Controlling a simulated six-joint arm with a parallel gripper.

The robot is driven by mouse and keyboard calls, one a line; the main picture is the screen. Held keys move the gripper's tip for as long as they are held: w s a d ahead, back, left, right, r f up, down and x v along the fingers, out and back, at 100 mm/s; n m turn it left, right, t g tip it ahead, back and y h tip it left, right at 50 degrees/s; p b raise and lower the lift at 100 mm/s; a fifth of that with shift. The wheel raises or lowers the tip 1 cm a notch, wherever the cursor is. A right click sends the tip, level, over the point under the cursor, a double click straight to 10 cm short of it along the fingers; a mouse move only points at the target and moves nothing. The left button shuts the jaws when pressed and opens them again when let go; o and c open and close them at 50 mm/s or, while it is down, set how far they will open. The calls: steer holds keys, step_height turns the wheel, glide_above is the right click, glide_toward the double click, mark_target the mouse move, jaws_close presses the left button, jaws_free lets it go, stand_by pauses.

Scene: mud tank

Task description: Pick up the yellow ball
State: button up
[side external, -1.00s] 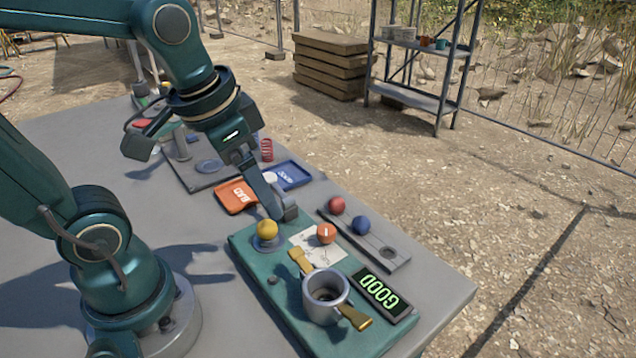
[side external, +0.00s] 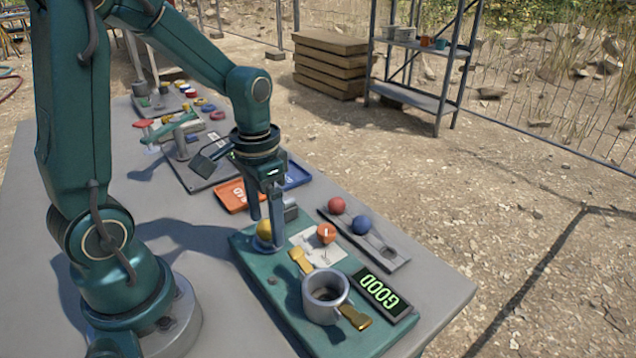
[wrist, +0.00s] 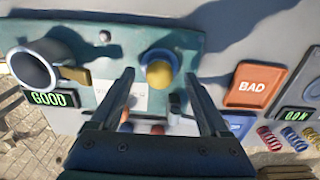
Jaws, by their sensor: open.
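The yellow ball (side external: 264,229) sits on a small round stand on the teal board (side external: 245,253). In the side view one finger of my gripper (side external: 265,222) partly covers it. In the wrist view the yellow ball (wrist: 159,74) shows whole, between the lines of the two fingers and a little beyond their tips. My gripper (wrist: 160,78) is open and empty, pointing down close to the ball. I cannot tell whether a finger touches the ball or its stand.
On the board are an orange ball (side external: 326,233), a grey metal cup (side external: 326,296) and a GOOD sign (side external: 383,293). A red ball (side external: 337,204) and a blue ball (side external: 361,224) sit on a grey rail at the right. An orange BAD tray (side external: 232,196) lies behind the board.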

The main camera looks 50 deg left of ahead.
steer(key=shift+f, duration=0.25)
jaws_close()
steer(key=shift+r, duration=0.15)
